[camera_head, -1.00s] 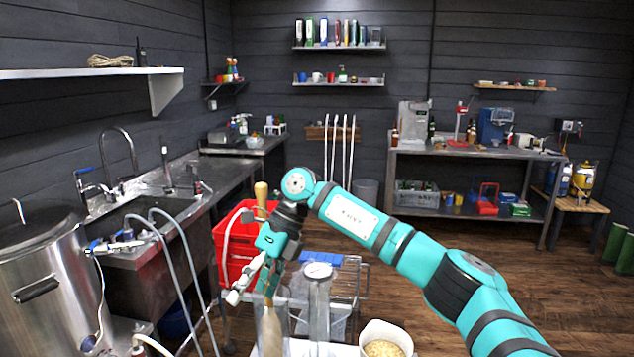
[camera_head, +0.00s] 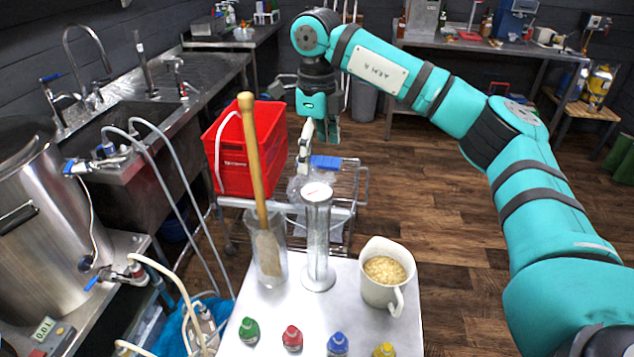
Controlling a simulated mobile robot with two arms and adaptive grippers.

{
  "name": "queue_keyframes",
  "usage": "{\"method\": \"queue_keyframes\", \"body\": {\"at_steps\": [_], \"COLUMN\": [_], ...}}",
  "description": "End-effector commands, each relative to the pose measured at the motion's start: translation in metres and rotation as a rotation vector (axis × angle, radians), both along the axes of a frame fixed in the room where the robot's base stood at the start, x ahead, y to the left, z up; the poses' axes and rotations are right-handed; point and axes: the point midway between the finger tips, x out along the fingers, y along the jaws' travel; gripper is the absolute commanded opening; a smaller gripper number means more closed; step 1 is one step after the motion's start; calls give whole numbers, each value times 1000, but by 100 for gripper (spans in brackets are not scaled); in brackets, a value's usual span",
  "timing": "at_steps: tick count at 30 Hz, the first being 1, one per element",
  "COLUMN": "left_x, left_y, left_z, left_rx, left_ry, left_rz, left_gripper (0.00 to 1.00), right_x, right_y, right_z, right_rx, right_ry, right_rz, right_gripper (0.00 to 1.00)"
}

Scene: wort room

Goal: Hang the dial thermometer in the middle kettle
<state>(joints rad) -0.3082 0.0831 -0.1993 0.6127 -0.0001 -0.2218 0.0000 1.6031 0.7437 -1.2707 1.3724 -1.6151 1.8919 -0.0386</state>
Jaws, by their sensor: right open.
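The dial thermometer (camera_head: 317,192) shows its round white dial face up at the top of a tall clear cylinder (camera_head: 318,250) on a white-topped table. Its stem, within the cylinder, is hard to make out. My right gripper (camera_head: 318,154) points down, open and empty, with its fingertips just above the dial in the picture. How far behind the dial they are, I cannot tell. A steel kettle (camera_head: 50,245) stands at the left edge, partly cut off; I cannot tell whether it is the middle one. My left gripper is not in view.
A wooden paddle (camera_head: 255,160) stands in a clear vessel (camera_head: 269,262) left of the cylinder. A jug of grain (camera_head: 387,290) stands to its right. Several coloured-capped bottles line the table's front. A red crate (camera_head: 245,150) sits behind, and hoses hang near the sink.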

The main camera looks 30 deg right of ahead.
Motion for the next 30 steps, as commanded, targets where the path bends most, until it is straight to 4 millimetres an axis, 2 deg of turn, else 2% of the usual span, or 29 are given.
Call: {"method": "queue_keyframes", "body": {"at_steps": [7, 15, 21, 29, 30], "left_x": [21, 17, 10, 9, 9], "left_y": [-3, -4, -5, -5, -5], "left_z": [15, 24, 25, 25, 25], "left_rx": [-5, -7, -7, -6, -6], "left_ry": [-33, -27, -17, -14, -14], "left_rz": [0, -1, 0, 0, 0], "left_gripper": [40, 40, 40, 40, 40], "right_x": [-1, 0, 0, 0, 0], "right_y": [0, 0, 0, 0, 0], "right_z": [-49, -91, -105, -106, -106], "right_rx": [1, 0, 1, 1, 1], "right_ry": [4, 3, 1, 0, 0], "right_rz": [-1, -1, -1, -1, -1], "right_gripper": [94, 94, 94, 94, 91]}}
